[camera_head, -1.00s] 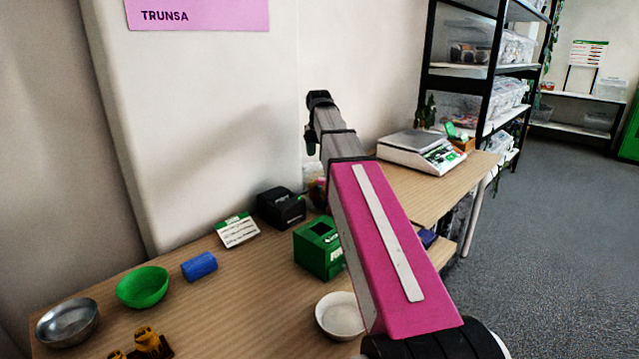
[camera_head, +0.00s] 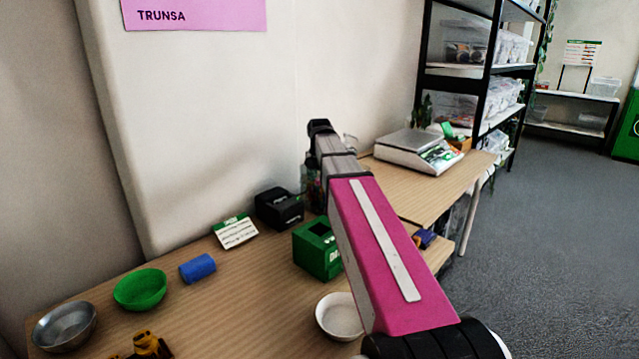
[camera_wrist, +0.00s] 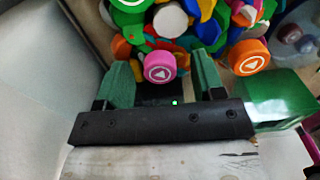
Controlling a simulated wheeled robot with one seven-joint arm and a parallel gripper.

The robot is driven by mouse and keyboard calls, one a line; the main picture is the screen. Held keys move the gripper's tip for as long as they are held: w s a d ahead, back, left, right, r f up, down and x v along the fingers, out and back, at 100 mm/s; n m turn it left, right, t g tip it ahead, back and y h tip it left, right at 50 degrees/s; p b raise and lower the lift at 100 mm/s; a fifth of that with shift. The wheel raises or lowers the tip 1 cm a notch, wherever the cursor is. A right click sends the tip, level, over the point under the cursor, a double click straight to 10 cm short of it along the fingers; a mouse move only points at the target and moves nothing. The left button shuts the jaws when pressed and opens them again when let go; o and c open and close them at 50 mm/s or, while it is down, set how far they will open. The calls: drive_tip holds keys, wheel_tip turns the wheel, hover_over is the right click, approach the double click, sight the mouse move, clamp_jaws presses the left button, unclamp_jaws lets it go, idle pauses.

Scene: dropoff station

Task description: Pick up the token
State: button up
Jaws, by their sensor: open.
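In the wrist view my gripper (camera_wrist: 162,60) is open, with one green finger on each side. A round pink token (camera_wrist: 160,67) with a white triangle mark shows in the gap between the fingers. I cannot tell its depth relative to the fingertips; no finger visibly touches it. Beyond it is a heap of coloured tokens, among them an orange one (camera_wrist: 250,57), a white one (camera_wrist: 170,20) and several green, blue, red and yellow ones. In the head view my arm hides the gripper and most of the token heap.
A green box (camera_head: 317,254) stands on the wooden table (camera_head: 225,300), and a black device (camera_head: 278,208) is behind it. A white bowl (camera_head: 340,317), green bowl (camera_head: 140,289), metal bowl (camera_head: 65,326) and blue cylinder (camera_head: 197,268) are nearby. A scale (camera_head: 415,150) stands farther back.

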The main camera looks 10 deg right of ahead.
drive_tip(key=c, duration=1)
